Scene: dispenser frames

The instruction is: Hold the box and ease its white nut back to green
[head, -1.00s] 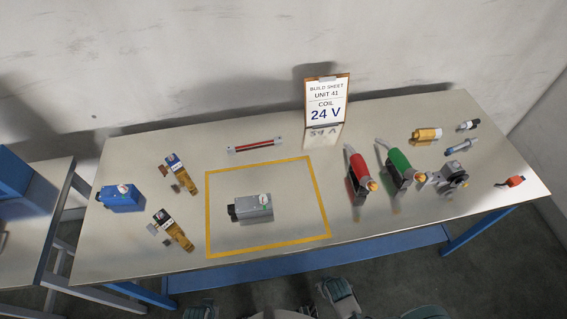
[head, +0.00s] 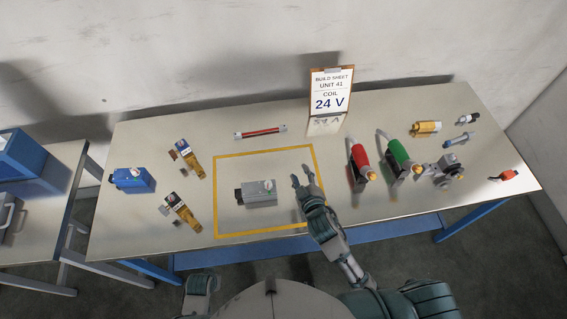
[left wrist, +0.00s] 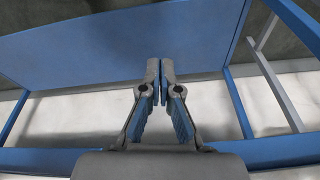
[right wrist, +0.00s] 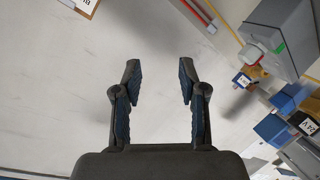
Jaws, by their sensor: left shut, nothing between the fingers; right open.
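The grey box (head: 260,196) lies inside the yellow square on the table. It also shows at the top right of the right wrist view (right wrist: 288,30). There a white nut (right wrist: 249,52) sticks out of its side, with a red band beside it and a green mark (right wrist: 280,47) on the housing. My right gripper (head: 303,176) is open and empty, over the right part of the square, to the right of the box and apart from it. My left gripper (left wrist: 160,78) is shut and empty, with the table's blue underframe beyond it.
A clipboard reading 24 V (head: 328,92) stands at the back. Red (head: 361,165) and green (head: 399,158) tools stand right of the square. A blue box (head: 133,180) and two brass valves (head: 187,157) lie left. A red-striped bar (head: 261,132) lies behind the square.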

